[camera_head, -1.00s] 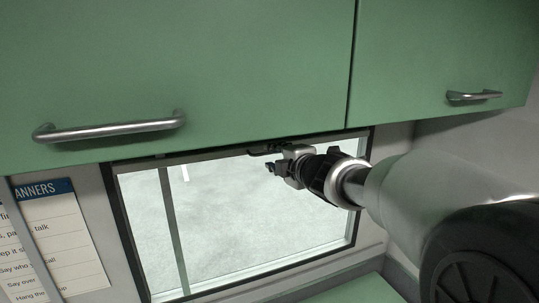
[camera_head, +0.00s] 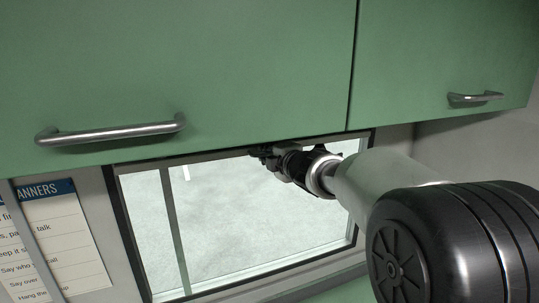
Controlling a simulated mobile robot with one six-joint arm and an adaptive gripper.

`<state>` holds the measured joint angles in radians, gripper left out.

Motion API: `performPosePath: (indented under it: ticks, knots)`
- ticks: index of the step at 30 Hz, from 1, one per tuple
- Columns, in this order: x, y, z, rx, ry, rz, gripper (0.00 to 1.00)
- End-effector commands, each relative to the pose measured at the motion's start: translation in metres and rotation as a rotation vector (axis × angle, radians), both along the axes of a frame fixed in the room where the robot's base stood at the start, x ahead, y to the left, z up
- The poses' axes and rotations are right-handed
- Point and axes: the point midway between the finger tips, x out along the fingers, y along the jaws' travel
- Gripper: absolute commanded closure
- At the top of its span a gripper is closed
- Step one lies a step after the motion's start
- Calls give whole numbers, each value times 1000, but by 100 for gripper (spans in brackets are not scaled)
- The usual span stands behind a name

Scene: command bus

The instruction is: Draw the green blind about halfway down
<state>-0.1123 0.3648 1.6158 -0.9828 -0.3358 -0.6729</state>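The window (camera_head: 225,220) has a dark frame and pale, bright glass, and sits under the green cabinets. No lowered green blind shows across the glass. The top edge of the window is partly hidden behind the cabinet's lower edge, so a rolled-up blind there cannot be made out. A small white strip (camera_head: 186,173) hangs near the top left of the glass; I cannot tell what it is. My gripper (camera_head: 262,154) is at the window's top edge, right under the cabinet. Its fingers are dark and small, and I cannot tell whether they are open or hold anything.
A green cabinet door (camera_head: 200,70) with a metal bar handle (camera_head: 112,132) overhangs the window closely above my gripper. A second door (camera_head: 450,60) is at right. A printed poster (camera_head: 65,235) hangs left of the window. A green surface (camera_head: 345,291) lies below.

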Motion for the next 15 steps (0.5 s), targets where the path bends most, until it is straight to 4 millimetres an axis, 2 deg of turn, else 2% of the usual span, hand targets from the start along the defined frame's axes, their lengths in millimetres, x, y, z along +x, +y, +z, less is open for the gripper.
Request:
performPosePath:
  ticks: [5,15]
  knots:
    - [0,0,0,0,0,0,100]
    - [0,0,0,0,0,0,100]
